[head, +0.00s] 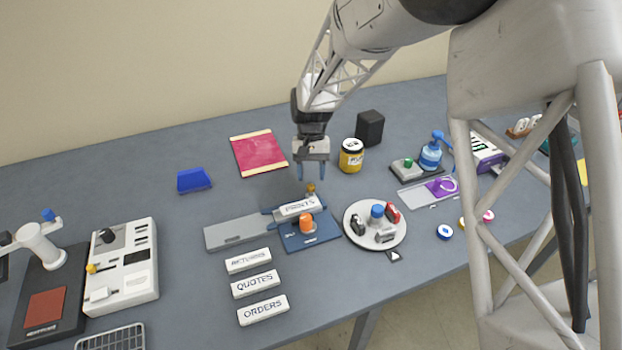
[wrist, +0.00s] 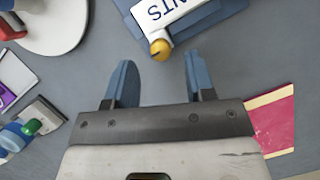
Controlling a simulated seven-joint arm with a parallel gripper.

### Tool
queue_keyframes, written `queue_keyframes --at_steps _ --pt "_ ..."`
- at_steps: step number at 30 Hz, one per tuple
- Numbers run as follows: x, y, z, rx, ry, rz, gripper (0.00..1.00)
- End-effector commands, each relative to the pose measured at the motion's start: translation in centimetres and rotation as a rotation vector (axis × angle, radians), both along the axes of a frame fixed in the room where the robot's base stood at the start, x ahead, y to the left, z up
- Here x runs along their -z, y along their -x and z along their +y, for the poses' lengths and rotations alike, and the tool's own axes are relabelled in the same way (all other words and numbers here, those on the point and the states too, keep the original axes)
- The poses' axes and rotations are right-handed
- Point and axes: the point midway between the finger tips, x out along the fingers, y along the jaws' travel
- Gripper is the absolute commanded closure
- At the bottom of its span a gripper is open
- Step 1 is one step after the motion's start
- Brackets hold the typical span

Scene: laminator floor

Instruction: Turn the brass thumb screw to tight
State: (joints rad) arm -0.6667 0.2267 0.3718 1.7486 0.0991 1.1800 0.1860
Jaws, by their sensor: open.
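The brass thumb screw (head: 310,187) is a small golden knob at the back end of the blue fixture (head: 321,236), by a white block with dark lettering (head: 297,207). In the wrist view the screw (wrist: 160,49) shows a short dark mark on its face; I cannot read any tight marking. My gripper (head: 313,175) points down just above and behind the screw in the head view. In the wrist view my gripper (wrist: 158,68) has its blue fingers wide apart and empty, with the screw just beyond the gap between their tips.
An orange knob (head: 306,222) stands on the fixture. A round white turntable (head: 362,237) with small items is to its right. A yellow jar (head: 351,156) and black block (head: 370,128) stand behind right. A red sheet (head: 259,154) lies behind left. Lettered white blocks (head: 254,284) lie in front.

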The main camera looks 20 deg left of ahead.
Motion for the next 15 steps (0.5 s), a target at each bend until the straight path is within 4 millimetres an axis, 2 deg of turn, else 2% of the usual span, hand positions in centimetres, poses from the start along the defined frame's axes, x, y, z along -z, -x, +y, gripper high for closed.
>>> queue_keyframes --at_steps 9,15 --pt "-3.7 -1.4 0.6 0.0 -0.002 -0.001 0.5" --pt "-4.8 -1.8 0.8 0.0 0.0 -0.001 0.5"
